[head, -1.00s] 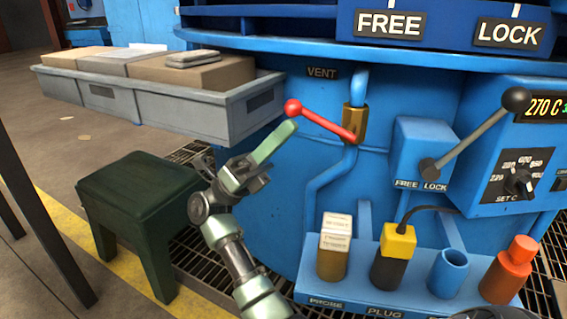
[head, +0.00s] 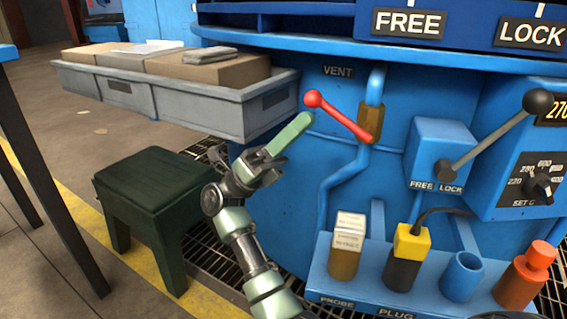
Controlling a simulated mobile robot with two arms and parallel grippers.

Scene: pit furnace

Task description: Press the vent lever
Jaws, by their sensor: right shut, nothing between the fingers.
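The vent lever (head: 340,117) is a red bar with a round red ball at its left end. It slopes up to the left from a brass valve body (head: 371,122) on a blue pipe, under the VENT label. My right gripper (head: 307,119) is shut and empty, its pale green fingers pointing up to the right. Its tips are just below the red ball; I cannot tell whether they touch it. My left gripper is not in view.
A grey bin (head: 200,110) with cardboard boxes is at the left, and a dark green stool (head: 150,185) stands below it. A black-knobbed lever (head: 495,140) sticks out at the right.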

